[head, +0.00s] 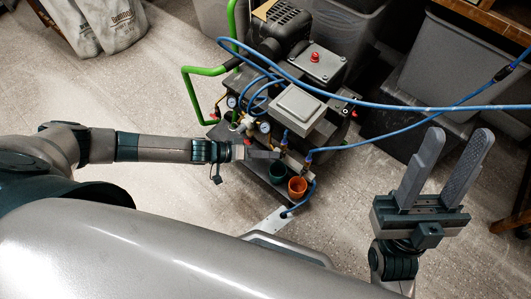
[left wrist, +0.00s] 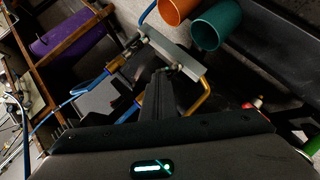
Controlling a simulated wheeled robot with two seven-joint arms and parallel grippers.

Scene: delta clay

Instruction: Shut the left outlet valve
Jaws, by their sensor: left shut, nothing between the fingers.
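The compressor (head: 285,70) stands at the upper middle of the head view, with gauges and hose fittings on its near side. Two blue-topped outlet fittings show there: the left one (head: 284,138) and the right one (head: 308,158). Whether the left valve's handle is open or shut cannot be told. My left gripper (head: 275,154) is shut and empty, its tips close to the left fitting. Contact cannot be told. In the left wrist view its fingers (left wrist: 160,97) point at a grey bar (left wrist: 175,52) with brass pipes. My right gripper (head: 444,158) is open and empty, away from the compressor.
A green cup (head: 278,172) and an orange cup (head: 297,186) sit just below the fittings. Blue hoses (head: 400,106) cross to the right. A green handle frame (head: 188,95) stands at left. Grey bins (head: 450,65) are at right.

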